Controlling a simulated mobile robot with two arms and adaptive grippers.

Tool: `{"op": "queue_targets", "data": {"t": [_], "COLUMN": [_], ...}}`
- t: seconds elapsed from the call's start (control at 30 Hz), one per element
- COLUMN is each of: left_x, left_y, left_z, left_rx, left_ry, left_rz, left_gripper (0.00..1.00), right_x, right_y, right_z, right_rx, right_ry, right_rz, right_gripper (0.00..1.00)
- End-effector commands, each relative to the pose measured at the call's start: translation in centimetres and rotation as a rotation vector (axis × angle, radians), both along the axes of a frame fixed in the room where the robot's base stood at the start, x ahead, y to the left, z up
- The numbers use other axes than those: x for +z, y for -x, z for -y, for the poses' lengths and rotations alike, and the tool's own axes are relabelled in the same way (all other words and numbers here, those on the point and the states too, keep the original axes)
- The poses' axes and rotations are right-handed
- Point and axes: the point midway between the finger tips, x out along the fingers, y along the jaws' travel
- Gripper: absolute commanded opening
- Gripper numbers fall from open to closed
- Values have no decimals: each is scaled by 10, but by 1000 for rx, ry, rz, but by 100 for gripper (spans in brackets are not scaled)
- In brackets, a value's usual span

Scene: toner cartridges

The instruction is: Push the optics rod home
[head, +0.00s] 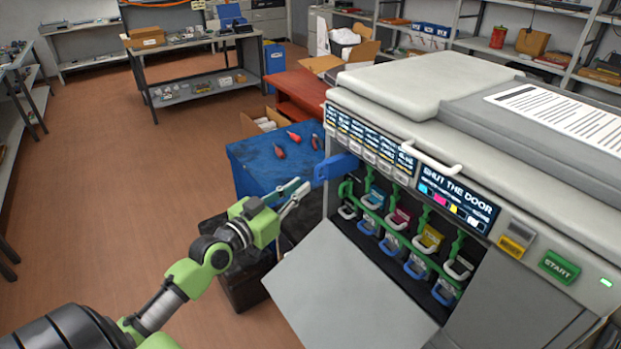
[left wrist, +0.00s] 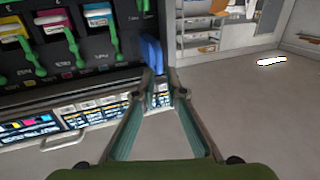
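The optics rod appears to be the blue piece (head: 335,167) sticking out of the left end of the printer's open bay. Its blue end also shows in the left wrist view (left wrist: 151,53). My left gripper (head: 301,189) is in front of and a little below the blue piece, in line with it. In the left wrist view the fingertips (left wrist: 164,88) stand a small gap apart with nothing visible between them. Whether a fingertip touches the blue piece I cannot tell. My right gripper is out of view.
The printer's front door (head: 345,290) hangs open below the bay. Inside are green levers (head: 452,246) and coloured cartridges (head: 431,238). A blue table (head: 262,165) with red items stands behind my gripper. Floor at left is clear.

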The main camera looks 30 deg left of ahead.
Motion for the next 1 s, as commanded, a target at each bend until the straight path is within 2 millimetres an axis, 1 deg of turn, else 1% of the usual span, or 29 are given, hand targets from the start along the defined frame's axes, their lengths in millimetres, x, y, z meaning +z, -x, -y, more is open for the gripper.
{"op": "queue_targets", "data": {"t": [0.03, 0.3, 0.5, 0.7, 0.97, 1.0], "left_x": [3, 1, 0, 0, 0, 0], "left_y": [-9, -48, -68, -75, -76, -76], "left_z": [1, 5, 7, 8, 8, 8], "left_rx": [0, -1, -1, -2, -2, -2], "left_ry": [2, 0, 0, 0, 0, 0], "left_rz": [4, 2, 0, -2, -2, -2], "left_gripper": [12, 12, 12, 12, 12, 1], "right_x": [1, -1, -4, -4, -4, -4], "right_y": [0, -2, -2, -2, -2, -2], "right_z": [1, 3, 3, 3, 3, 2], "right_rx": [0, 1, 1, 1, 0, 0], "right_ry": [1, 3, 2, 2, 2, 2], "right_rz": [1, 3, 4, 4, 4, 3], "right_gripper": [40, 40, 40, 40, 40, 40]}}
